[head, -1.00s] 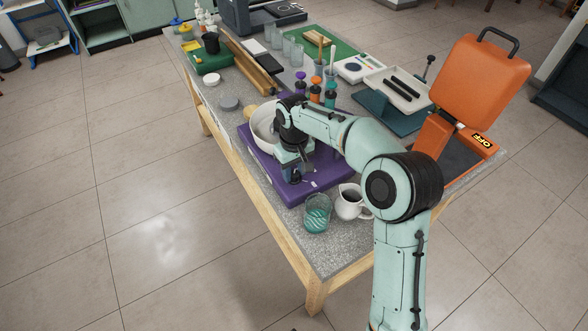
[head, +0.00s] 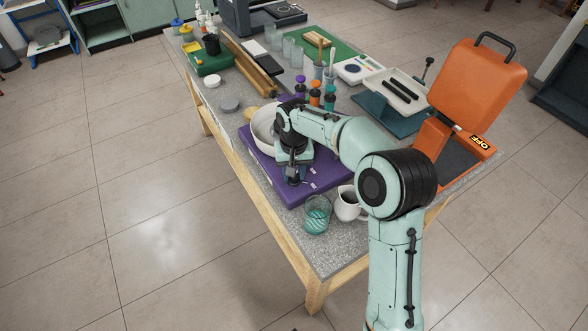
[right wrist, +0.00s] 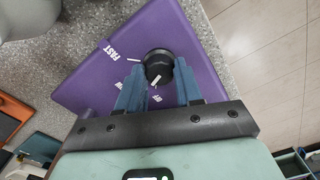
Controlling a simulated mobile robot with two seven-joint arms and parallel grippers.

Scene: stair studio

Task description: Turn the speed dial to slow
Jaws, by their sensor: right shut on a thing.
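The speed dial (right wrist: 158,62) is a round black knob on the purple machine (right wrist: 190,40), seen in the right wrist view. A white mark on its face points toward the gripper, roughly to the "OFF" label (right wrist: 156,98). The "FAST" label (right wrist: 112,52) is printed to the left; another label, partly hidden by a finger, ends in "OW" (right wrist: 92,100). My right gripper (right wrist: 158,82) is shut on the dial, one finger on each side. In the head view my right gripper (head: 293,177) is at the front of the purple machine (head: 318,192). My left gripper is not in view.
A white bowl (head: 264,130) sits on the machine behind my wrist. A glass with teal contents (head: 317,220) and a white jug (head: 347,206) stand close by on the right. An orange press (head: 470,90) is at the table's right end.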

